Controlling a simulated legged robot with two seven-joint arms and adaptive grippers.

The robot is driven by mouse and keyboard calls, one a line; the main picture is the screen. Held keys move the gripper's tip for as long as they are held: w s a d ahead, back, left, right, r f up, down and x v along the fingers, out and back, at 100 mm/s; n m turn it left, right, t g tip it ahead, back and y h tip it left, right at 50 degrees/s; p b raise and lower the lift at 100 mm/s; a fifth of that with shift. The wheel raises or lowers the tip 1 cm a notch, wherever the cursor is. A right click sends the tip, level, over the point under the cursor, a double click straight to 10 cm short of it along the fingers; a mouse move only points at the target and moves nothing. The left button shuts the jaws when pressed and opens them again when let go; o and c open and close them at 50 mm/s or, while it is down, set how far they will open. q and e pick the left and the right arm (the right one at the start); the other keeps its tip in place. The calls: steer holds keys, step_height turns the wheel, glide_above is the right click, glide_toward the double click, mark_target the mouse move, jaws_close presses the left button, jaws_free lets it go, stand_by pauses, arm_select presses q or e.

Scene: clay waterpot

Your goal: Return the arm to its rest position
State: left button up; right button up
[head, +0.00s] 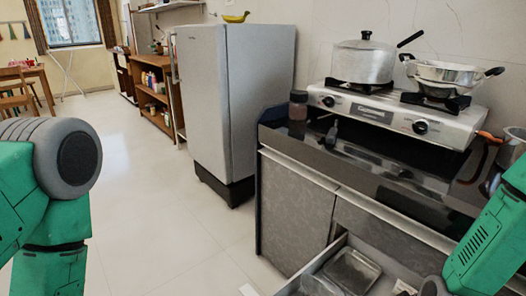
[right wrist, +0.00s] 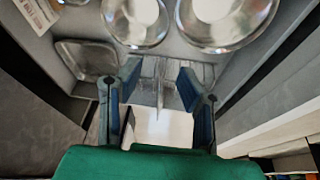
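My right arm (head: 488,240), green, comes in at the lower right of the head view, over the open drawer (head: 307,268). Its gripper is outside the head view. In the right wrist view my right gripper (right wrist: 159,82) has its two blue fingers spread apart. No object is clearly held; clear, glass-like items (right wrist: 162,72) show between and beyond the fingertips. My left arm (head: 50,190) is at the left edge of the head view, bent, with its grey round joint up; its gripper is not seen. No clay pot is clearly visible.
The drawer holds a metal tray (head: 352,270) and, in the wrist view, shiny bowls (right wrist: 137,20). Above it, a black counter (head: 350,160) carries a stove (head: 395,117) with a lidded pot (head: 363,60) and a pan (head: 446,72). A fridge (head: 237,100) stands left; floor there is clear.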

steer(key=s+a+r+m+g+p, duration=0.1)
steer(key=s+m+p, duration=0.1)
steer(key=s, duration=0.9)
steer(key=s+r+m+g+h+p, duration=0.1)
steer(key=s+r+m+g+p, duration=0.1)
steer(key=s, duration=0.9)
steer(key=shift+a+m, duration=0.35)
steer(key=shift+m, duration=0.55)
steer(key=shift+d, duration=0.15)
